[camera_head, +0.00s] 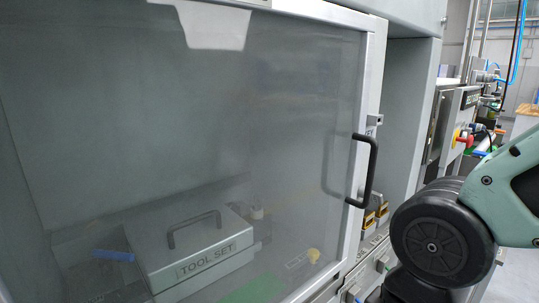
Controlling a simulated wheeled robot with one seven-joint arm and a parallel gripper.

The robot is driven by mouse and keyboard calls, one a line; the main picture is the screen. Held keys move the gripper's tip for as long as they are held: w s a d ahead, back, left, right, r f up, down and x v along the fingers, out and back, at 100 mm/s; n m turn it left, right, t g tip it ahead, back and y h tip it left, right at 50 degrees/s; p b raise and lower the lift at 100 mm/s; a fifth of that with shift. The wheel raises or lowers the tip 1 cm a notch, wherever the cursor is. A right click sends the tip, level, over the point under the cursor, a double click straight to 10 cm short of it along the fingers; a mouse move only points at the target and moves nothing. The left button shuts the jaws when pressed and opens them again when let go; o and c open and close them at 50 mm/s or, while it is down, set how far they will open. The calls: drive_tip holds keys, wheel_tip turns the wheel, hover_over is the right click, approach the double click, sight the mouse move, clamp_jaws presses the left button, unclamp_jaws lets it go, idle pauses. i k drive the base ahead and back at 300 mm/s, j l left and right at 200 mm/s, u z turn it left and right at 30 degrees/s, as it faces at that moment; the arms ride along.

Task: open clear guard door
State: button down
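The clear guard door (290,110) fills most of the head view. It is a see-through panel in a pale metal frame and looks shut across the front of the grey cabinet. Its black bow handle (371,172) stands upright on the right-hand frame bar, with nothing touching it. My arm comes in from the right, and its black round joint is close to the right of the handle, lower down. My gripper is out of view, so its state and its distance from the handle do not show.
Behind the panel are a grey box labelled TOOL SET (205,250), a blue item (113,255) and a green patch (255,290). A grey cabinet side (405,110) stands right of the door. A red button (466,140) sits on a control unit farther right.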

sight(318, 11)
drive_tip(key=k+l, duration=0.15)
drive_tip(key=l, duration=0.2)
drive_tip(key=k+l+u, duration=0.15)
drive_tip(key=l, duration=0.25)
drive_tip(key=k+l, duration=0.15)
drive_tip(key=l, duration=0.2)
drive_tip(key=k+l+u, duration=0.15)
drive_tip(key=l, duration=0.2)
